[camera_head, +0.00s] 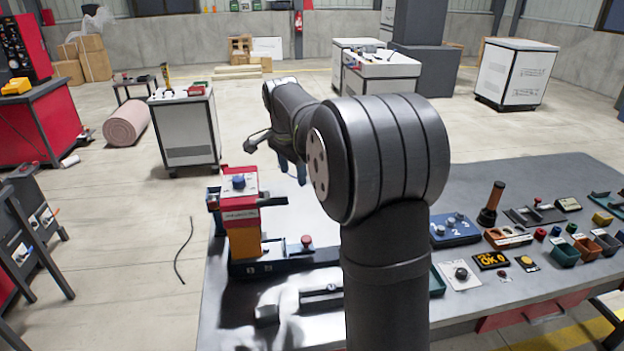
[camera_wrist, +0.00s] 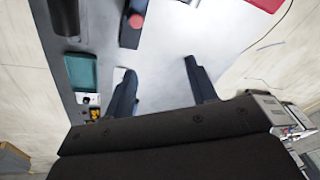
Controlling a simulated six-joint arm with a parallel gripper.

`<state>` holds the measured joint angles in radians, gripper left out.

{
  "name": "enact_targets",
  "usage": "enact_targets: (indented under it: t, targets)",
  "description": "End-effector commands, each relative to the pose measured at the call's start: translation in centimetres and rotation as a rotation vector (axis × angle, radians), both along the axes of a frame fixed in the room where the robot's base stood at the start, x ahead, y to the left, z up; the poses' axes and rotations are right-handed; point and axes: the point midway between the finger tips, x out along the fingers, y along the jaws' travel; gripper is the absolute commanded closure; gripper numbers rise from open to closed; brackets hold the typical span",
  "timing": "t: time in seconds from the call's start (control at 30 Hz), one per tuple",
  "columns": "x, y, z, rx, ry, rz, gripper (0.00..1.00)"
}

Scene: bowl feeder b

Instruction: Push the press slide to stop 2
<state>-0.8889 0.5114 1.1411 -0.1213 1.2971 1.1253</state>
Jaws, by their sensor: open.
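The press (camera_head: 241,215), a red and orange upright block with a dark blue knob on top, stands at the left end of the bench. At its foot is a dark base with small white labels on its front, too small to read surely. A dark rail with a red knob (camera_head: 306,242) runs right from the press; I cannot tell the slide's exact stop. The red knob also shows in the wrist view (camera_wrist: 136,20). My gripper (camera_wrist: 162,88) is open and empty, its two dark blue fingers spread apart above the bench. My arm hides part of the rail in the head view.
A grey fixture (camera_head: 320,297) lies in front of the rail. To the right of my arm are a blue numbered panel (camera_head: 455,229), an upright dark handle (camera_head: 490,205), a display (camera_head: 491,260) and several small bins. A teal tray (camera_wrist: 83,72) shows in the wrist view.

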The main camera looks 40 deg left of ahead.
Motion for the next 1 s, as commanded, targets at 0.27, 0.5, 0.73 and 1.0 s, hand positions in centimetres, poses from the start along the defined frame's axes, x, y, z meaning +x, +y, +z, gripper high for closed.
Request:
enact_targets:
  t: [0.27,0.5,0.73,1.0]
  targets:
    - [-3.6,3.4,2.4,-0.007,-0.113,0.276,0.48]
    - [-5.5,5.8,1.8,-0.031,-0.158,0.444,0.48]
    - [-6.0,6.5,1.7,-0.037,-0.172,0.492,0.48]
    - [-5.9,6.4,1.7,-0.037,-0.173,0.493,0.48]
